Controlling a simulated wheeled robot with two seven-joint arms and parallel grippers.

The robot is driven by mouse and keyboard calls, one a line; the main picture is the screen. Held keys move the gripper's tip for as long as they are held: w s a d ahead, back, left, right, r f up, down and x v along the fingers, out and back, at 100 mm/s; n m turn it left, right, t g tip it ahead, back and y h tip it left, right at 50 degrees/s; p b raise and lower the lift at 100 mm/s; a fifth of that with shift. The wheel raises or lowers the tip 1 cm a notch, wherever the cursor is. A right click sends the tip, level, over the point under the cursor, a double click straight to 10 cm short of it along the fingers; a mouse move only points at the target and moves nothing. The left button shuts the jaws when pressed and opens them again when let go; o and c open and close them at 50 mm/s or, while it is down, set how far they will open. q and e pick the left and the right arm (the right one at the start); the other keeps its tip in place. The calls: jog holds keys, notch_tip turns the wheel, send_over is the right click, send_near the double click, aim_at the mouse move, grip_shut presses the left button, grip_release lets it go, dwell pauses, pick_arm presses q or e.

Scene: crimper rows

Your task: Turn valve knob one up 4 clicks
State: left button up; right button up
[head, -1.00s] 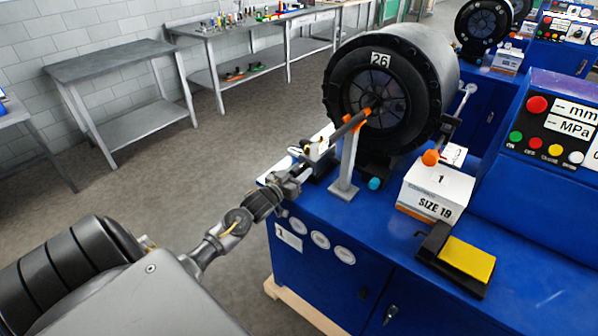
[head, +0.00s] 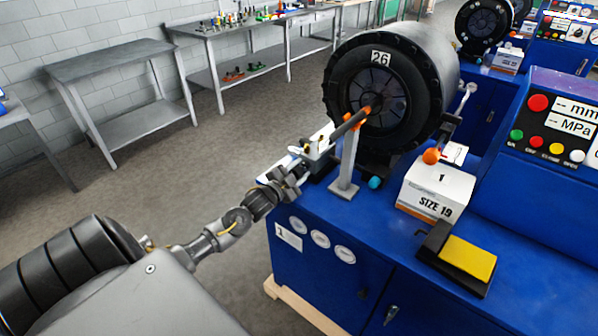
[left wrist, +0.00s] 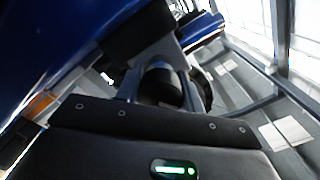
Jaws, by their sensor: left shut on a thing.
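My left gripper (head: 294,176) is at the front left corner of the blue crimper cabinet (head: 325,265) marked 1, beside the white, grey-edged part there. In the left wrist view, a dark round knob (left wrist: 161,84) sits between the two grey fingers, and I take it for valve knob one. The gripper is shut on it. In the head view the fingers hide the knob, so its markings and click position cannot be read. My right gripper is in neither view.
A black crimper head (head: 382,95) labelled 26 stands behind, with a rod (head: 350,125) on a grey support post (head: 346,165). A SIZE 19 box (head: 435,190) and yellow pedal (head: 466,259) lie to the right. Open floor (head: 150,190) is at the left.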

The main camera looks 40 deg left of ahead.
pick_arm(q)
jog(key=shift+m, duration=1.1)
jog(key=o, duration=1)
